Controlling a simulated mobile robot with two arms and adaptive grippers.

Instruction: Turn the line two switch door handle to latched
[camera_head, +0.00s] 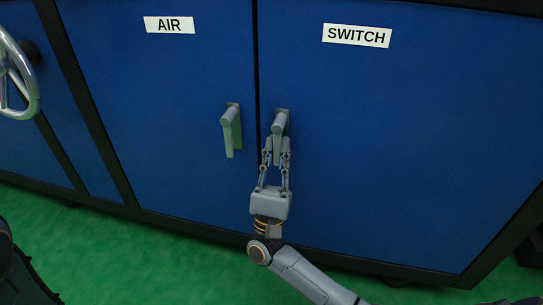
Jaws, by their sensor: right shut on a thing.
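The blue door labelled SWITCH (400,150) stands on the right and looks closed. Its grey lever handle (279,123) is near the door's left edge and hangs downward. My right gripper (277,153) reaches up from below and is shut on the lower part of this handle; its fingers partly hide the handle. The SWITCH label (357,36) is at the top of the door. My left gripper does not show.
The blue door labelled AIR (165,110) is to the left, with a similar lever handle (230,130) hanging down close beside my right gripper. A grey handwheel (22,75) is at the far left. The green floor (130,255) in front of the cabinet is clear.

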